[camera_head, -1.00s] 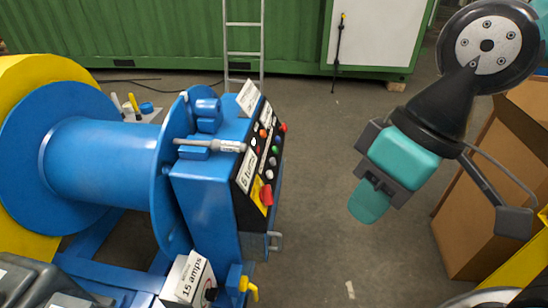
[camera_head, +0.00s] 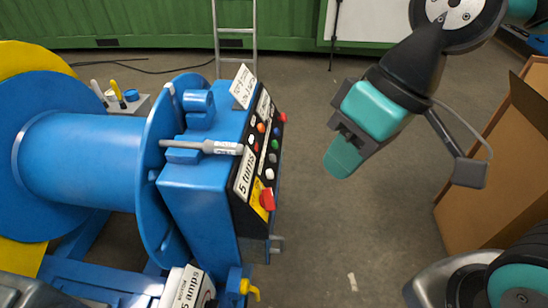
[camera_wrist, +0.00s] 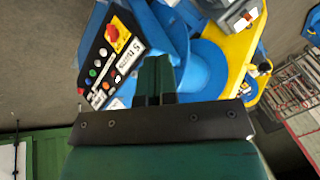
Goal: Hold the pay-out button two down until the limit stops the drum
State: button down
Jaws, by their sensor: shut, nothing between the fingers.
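The blue winch drum (camera_head: 95,155) lies at the left. Beside it stands a blue control cabinet with a black sloped button panel (camera_head: 249,196), also in the wrist view (camera_wrist: 88,74). The panel carries white, orange, blue, green and black buttons and a large red knob (camera_head: 267,199) on yellow. I cannot read which button is pay-out two. My gripper (camera_head: 342,160) is shut and empty, in the air right of the panel and apart from it. In the wrist view its fingers (camera_wrist: 155,78) lie together, with the panel up and left of them.
A card reading "5 turns" (camera_head: 245,174) is on the panel, and a grey rod-like tool (camera_head: 205,146) lies across the cabinet top. A ladder (camera_head: 235,42) stands behind. A cardboard box (camera_head: 475,195) is at the right. The floor between panel and box is clear.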

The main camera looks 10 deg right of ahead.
aim_at(273, 159)
jog(key=w+a+f+m+t+y+b, duration=0.1)
jog(key=w+f+m+t+y, duration=0.35)
jog(key=w, duration=0.85)
jog(key=w+a+f+m+t+y+b, duration=0.1)
jog(key=w+f+m, duration=0.65)
jog(key=w, duration=0.65)
jog(key=w+d+f+m+t+h, duration=0.1)
jog(key=w+d+f+m+t, duration=0.1)
jog(key=d+f+m, duration=0.2)
jog(key=w+d+f+m+t+h, duration=0.1)
jog(key=w+d+f+m+t, duration=0.2)
jog(key=f, duration=0.6)
jog(key=w+d+f+m+t+h, duration=0.2)
jog(key=w+d+f+m+t, duration=0.1)
jog(key=d+f+m, duration=0.2)
notch_tip(273, 159, down, 2)
jog(key=shift+d+f+b, duration=0.25)
jog(key=shift+d+b, duration=0.2)
jog(key=shift+d, duration=0.05)
jog(key=shift+w+a, duration=0.1)
jog(key=w+a+f+b, duration=0.2)
jog(key=a+f, duration=0.2)
jog(key=a, duration=0.3)
jog(key=shift+w+a, duration=0.15)
jog(key=shift+w, duration=0.05)
jog(key=shift+a, duration=0.1)
jog(key=shift+w+a+f, duration=0.1)
jog(key=shift+a+f, duration=0.05)
jog(key=shift+a, duration=0.1)
